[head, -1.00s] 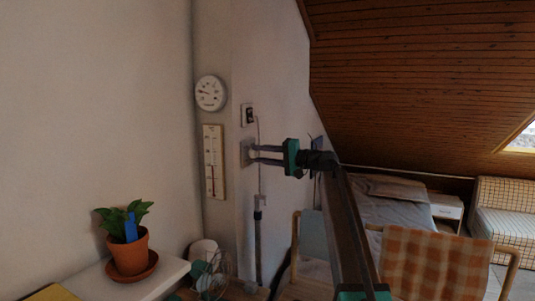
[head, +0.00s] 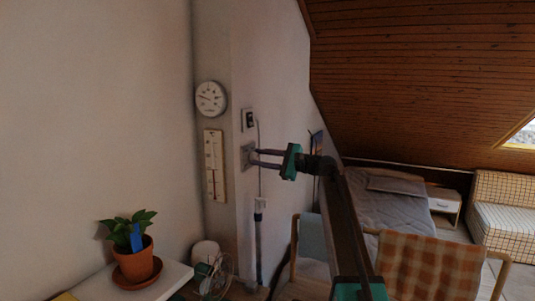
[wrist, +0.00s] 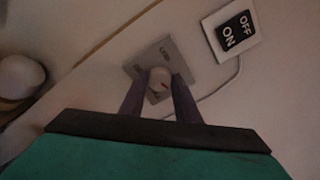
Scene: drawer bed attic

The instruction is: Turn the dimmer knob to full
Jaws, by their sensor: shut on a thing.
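The dimmer knob (wrist: 159,79) is a pale round knob with a small red mark, on a square grey plate (wrist: 166,53) on the wall. Small lettering on the plate is too blurred to read surely. My gripper (wrist: 158,88) is shut on the knob, one dark finger on each side, and is rolled relative to the plate. In the head view my gripper (head: 254,157) reaches left to the wall plate (head: 245,153); the fingertips hide most of the knob there.
A black ON/OFF switch (wrist: 235,30) sits close to the plate, with a cable running below it. A dial gauge (head: 210,98) and a thermometer (head: 214,165) hang left. A potted plant (head: 134,262) stands on a white shelf. Chairs and a bed (head: 385,210) are right.

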